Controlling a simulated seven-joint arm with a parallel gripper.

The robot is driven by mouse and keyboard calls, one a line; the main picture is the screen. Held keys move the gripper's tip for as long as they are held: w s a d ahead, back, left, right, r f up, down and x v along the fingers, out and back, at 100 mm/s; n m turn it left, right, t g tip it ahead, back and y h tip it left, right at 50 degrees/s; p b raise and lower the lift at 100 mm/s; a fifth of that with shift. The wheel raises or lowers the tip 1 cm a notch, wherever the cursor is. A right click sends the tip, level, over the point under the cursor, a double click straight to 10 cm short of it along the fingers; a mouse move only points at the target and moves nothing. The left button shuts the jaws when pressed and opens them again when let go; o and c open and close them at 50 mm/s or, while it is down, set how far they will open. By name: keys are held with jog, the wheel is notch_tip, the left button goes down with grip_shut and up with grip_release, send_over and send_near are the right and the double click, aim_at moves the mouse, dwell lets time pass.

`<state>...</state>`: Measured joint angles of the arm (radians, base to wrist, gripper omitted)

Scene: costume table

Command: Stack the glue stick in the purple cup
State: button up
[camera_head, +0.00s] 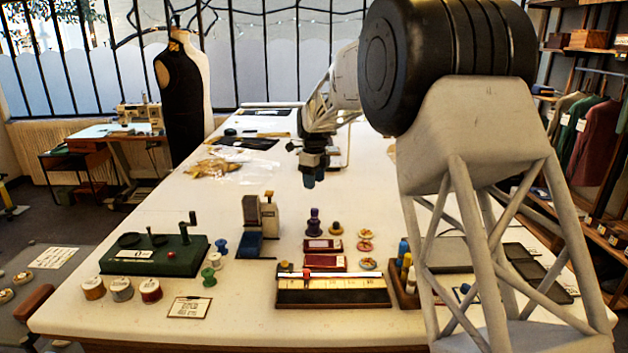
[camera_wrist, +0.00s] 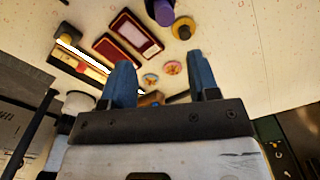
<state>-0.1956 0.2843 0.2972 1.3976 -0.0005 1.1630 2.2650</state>
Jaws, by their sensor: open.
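My gripper (camera_head: 312,176) hangs above the middle of the white table in the head view, open. Its two blue fingers (camera_wrist: 163,78) stand apart in the wrist view, with nothing between them. A dark purple, stepped upright piece (camera_head: 314,223) stands below and nearer the head camera; its purple top (camera_wrist: 160,11) shows at the upper edge of the wrist view. I cannot tell surely that it is the purple cup. Yellow and pale upright sticks (camera_head: 405,262) stand in a wooden holder at the right, partly behind my arm; I cannot tell whether one is the glue stick.
Near the purple piece are a yellow-brown knob (camera_head: 336,228), red-framed boxes (camera_head: 324,263) and a long case (camera_head: 333,292). A blue-based machine (camera_head: 257,235), a green box (camera_head: 155,254) and thread spools (camera_head: 122,290) stand left. The table's middle left is clear.

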dwell(0.3)
jog(key=s+d+r+n, duration=0.3)
jog(key=s+d, duration=0.1)
jog(key=s, duration=0.5)
jog(key=s+d+r+n+t, duration=0.1)
jog(key=s+d+r+n, duration=0.25)
jog(key=s, duration=0.45)
jog(key=s+d+r+n, duration=0.3)
jog(key=s+d+n, duration=0.1)
jog(key=s, duration=0.5)
jog(key=s+d+f+n, duration=0.2)
jog(key=s+n, duration=0.2)
jog(key=s, duration=0.7)
jog(key=s+d+f+n+t, duration=0.1)
jog(key=s+d+f+n, duration=0.1)
jog(key=s, duration=0.9)
jog(key=s+d+f+n, duration=0.2)
jog(key=s+f+n, duration=0.2)
jog(key=s+n, duration=0.3)
jog(key=s, duration=0.5)
jog(key=shift+d+t, duration=0.3)
